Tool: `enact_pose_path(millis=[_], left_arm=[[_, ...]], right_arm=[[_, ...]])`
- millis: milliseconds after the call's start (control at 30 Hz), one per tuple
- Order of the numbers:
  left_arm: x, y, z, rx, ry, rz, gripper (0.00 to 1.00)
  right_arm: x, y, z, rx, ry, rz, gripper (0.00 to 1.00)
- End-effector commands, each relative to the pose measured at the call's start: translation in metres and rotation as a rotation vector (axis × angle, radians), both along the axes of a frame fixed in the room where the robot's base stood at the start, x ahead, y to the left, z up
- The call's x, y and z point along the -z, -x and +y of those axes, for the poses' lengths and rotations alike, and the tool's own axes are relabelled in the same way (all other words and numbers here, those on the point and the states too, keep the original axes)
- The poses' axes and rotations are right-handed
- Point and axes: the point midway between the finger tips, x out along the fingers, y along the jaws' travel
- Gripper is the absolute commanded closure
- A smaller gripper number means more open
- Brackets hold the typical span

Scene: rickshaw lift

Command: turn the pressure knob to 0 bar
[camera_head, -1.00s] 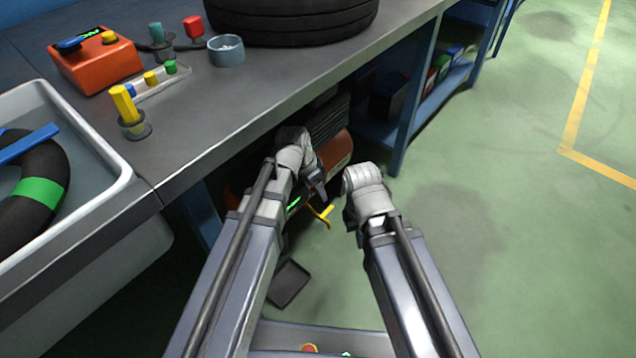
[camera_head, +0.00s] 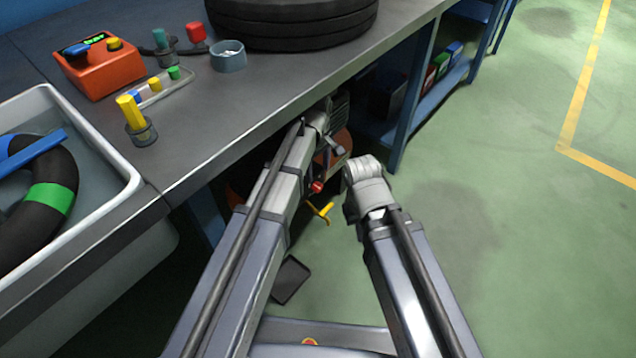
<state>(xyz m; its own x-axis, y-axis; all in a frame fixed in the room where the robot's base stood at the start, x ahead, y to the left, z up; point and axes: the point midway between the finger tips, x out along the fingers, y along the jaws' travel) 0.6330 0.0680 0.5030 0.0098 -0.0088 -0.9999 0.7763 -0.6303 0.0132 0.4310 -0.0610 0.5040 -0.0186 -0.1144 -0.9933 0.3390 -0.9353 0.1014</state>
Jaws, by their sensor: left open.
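An orange-red compressor (camera_head: 335,147) stands on the floor under the workbench, mostly hidden by my left arm and the bench. A small red knob (camera_head: 317,187) shows low on its front, above a yellow handle (camera_head: 322,212). My left gripper (camera_head: 328,160) is open, just above the red knob and close to the compressor; whether it touches is not clear. An orange box (camera_head: 100,68) on the bench also has a blue knob (camera_head: 75,49) and a green readout, too small to read. My right arm's wrist is right of the compressor; its gripper is hidden.
The workbench (camera_head: 230,115) edge runs close above my left arm. A tyre (camera_head: 290,22), small coloured tools and a grey cup (camera_head: 228,58) sit on it. A white water tub (camera_head: 110,210) is at left. A dark tray (camera_head: 289,280) lies on the floor. Floor at right is free.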

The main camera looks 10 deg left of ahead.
Motion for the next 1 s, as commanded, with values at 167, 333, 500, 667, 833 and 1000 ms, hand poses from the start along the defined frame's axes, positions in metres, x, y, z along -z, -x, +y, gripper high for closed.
enact_pose_path(millis=[167,333,500,667,833,1000], left_arm=[[-0.001,-0.003,0.000,-0.089,-0.009,0.011,0.29],[0.000,-0.003,0.000,-0.095,-0.009,0.011,0.29],[0.007,-0.003,0.000,-0.094,-0.009,0.011,0.29],[0.021,-0.003,0.000,-0.094,-0.008,0.010,0.29],[0.042,-0.003,0.000,-0.093,-0.008,0.010,0.29],[0.064,-0.003,0.000,-0.093,-0.008,0.010,0.29]], right_arm=[[-0.001,0.000,0.000,0.000,0.000,0.000,1.00],[0.000,0.000,0.000,0.000,0.000,0.000,1.00],[0.007,0.000,0.000,-0.001,-0.001,0.000,1.00],[0.021,0.000,0.000,-0.003,-0.002,0.000,1.00],[0.042,0.000,0.001,-0.002,-0.004,-0.001,1.00],[0.064,0.000,0.001,0.003,-0.003,-0.001,1.00]])
